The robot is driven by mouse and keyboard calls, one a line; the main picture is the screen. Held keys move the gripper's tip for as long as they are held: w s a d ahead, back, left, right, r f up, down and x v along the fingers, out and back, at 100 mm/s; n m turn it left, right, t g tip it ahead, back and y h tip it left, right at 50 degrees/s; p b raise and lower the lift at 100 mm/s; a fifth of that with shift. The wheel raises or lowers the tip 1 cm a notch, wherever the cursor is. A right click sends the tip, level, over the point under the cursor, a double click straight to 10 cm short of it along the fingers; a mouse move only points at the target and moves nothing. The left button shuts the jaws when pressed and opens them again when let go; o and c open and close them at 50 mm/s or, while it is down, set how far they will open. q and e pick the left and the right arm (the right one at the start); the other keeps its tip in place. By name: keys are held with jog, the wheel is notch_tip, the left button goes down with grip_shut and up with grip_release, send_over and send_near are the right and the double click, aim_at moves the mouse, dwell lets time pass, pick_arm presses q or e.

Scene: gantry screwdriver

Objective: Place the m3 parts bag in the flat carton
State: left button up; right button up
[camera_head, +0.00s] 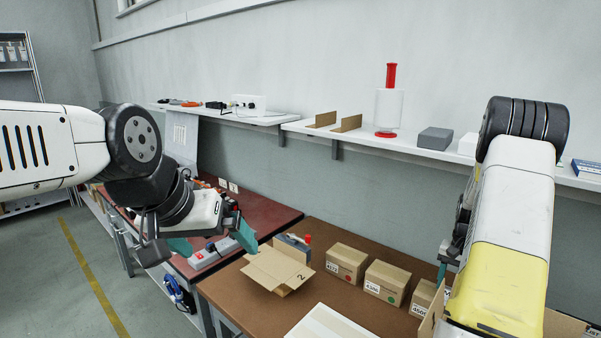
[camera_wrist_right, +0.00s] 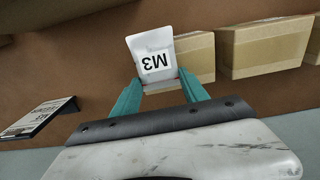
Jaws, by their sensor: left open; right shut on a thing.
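The m3 parts bag (camera_wrist_right: 152,55) is a small whitish bag marked M3, seen upside down in the right wrist view. My right gripper (camera_wrist_right: 160,85) is shut on its lower end, with a teal finger on each side. My left gripper (camera_head: 213,244) is open and empty, left of this carton.
Several closed labelled boxes (camera_head: 346,262) stand in a row right of the open carton. A white flat item (camera_head: 325,324) lies at the table's front. A dark labelled holder (camera_wrist_right: 40,118) shows in the right wrist view. A wall shelf (camera_head: 345,136) runs behind.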

jog(key=s+a+r+n, duration=0.2)
jog(key=a+n, duration=0.5)
jog(key=a, duration=2.1)
jog(key=shift+s+r+n, duration=0.2)
jog(key=shift+n, duration=0.1)
jog(key=shift+r, duration=0.1)
